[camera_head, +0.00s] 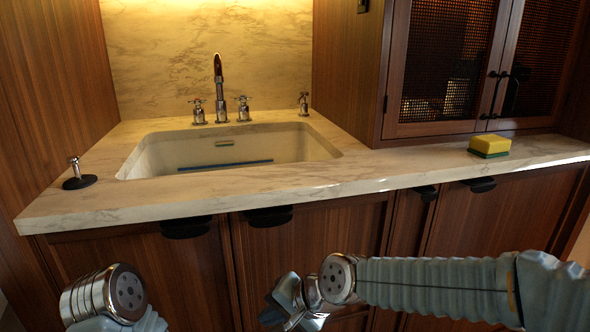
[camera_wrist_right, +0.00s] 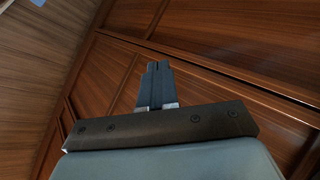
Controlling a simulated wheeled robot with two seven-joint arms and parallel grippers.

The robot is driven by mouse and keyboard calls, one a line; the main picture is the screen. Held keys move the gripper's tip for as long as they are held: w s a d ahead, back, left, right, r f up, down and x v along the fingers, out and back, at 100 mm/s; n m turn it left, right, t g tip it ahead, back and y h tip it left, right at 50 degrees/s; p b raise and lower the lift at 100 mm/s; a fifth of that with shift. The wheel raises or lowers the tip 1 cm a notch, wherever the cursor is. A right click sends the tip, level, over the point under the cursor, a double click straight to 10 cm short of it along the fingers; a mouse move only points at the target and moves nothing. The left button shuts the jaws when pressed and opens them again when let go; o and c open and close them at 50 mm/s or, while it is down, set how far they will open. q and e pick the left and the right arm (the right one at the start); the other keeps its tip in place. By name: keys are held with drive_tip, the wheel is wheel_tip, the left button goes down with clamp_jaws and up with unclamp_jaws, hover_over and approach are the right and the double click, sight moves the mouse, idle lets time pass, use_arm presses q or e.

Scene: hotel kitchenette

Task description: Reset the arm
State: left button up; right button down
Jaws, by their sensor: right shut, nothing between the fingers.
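My right arm reaches in from the right in the head view, below the counter front. Its gripper (camera_head: 270,316) is low near the bottom edge, in front of the wooden cabinet doors. In the right wrist view the two dark fingers of the right gripper (camera_wrist_right: 157,68) are together with nothing between them. They point toward wooden panels. Part of my left arm shows at the lower left of the head view. My left gripper is out of view.
A marble counter (camera_head: 300,186) holds a sink (camera_head: 150,160) with a faucet (camera_head: 218,90). A yellow and green sponge (camera_head: 490,145) lies at the right. A small metal fitting (camera_head: 77,175) stands at the left. Dark handles (camera_head: 268,216) jut from the cabinet fronts below the counter.

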drive_tip(key=w+d+f+h, duration=0.1)
drive_tip(key=d+f, duration=0.2)
drive_tip(key=f, duration=0.5)
drive_tip(key=w+d+f+h, duration=0.1)
drive_tip(key=d+f, duration=0.2)
drive_tip(key=f, duration=0.4)
drive_tip(key=s+d+f+n+g, duration=0.1)
drive_tip(key=s+d+f, duration=0.2)
drive_tip(key=f, duration=0.4)
drive_tip(key=s+d+f+n+g+h, duration=0.1)
drive_tip(key=s+d+f, duration=0.2)
drive_tip(key=s+f, duration=0.3)
drive_tip(key=s+d+f+n+g, duration=0.1)
drive_tip(key=s+d+f, duration=0.3)
drive_tip(key=f, duration=0.5)
drive_tip(key=shift+s+f, duration=0.4)
drive_tip(key=shift+s, duration=0.1)
